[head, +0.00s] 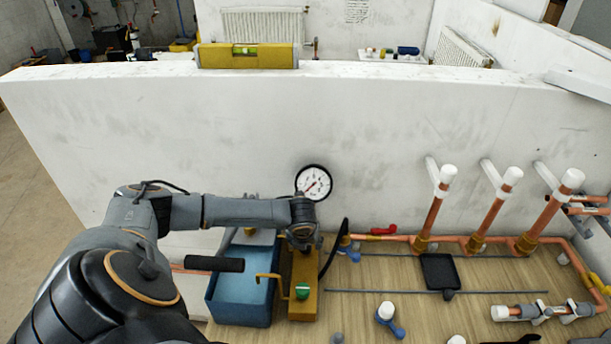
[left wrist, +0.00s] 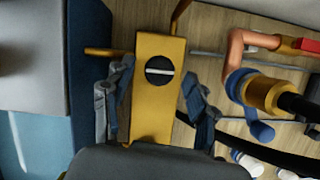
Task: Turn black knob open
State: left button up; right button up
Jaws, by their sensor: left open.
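The black knob (left wrist: 160,69) is round with a white bar across its face, lying roughly crosswise. It sits on top of a yellow block (left wrist: 152,118), which also shows in the head view (head: 303,308). In the head view the black knob is hidden below my left gripper (head: 302,242), which points down over the block's far part. In the left wrist view my left gripper (left wrist: 155,103) is open, one finger at each side of the block, with the knob between and slightly beyond the tips. Contact cannot be told. My right gripper is not in view.
A green knob (head: 302,291) is on the block's near end. A blue tank (head: 240,312) stands left, with a black-gripped lever (head: 214,264). A pressure gauge (head: 314,183) is behind. A black hose (head: 334,250) and copper pipes (head: 435,215) are right.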

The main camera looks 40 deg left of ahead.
pick_arm(q)
jog(key=shift+w+f, duration=0.1)
jog(key=shift+f, duration=0.3)
jog(key=shift+w+a+f, duration=0.1)
jog(key=shift+a+f, duration=0.05)
jog(key=shift+f, duration=0.25)
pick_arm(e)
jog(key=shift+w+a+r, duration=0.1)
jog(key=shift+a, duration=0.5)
pick_arm(q)
jog(key=shift+c, duration=0.2)
jog(key=c, duration=1.1)
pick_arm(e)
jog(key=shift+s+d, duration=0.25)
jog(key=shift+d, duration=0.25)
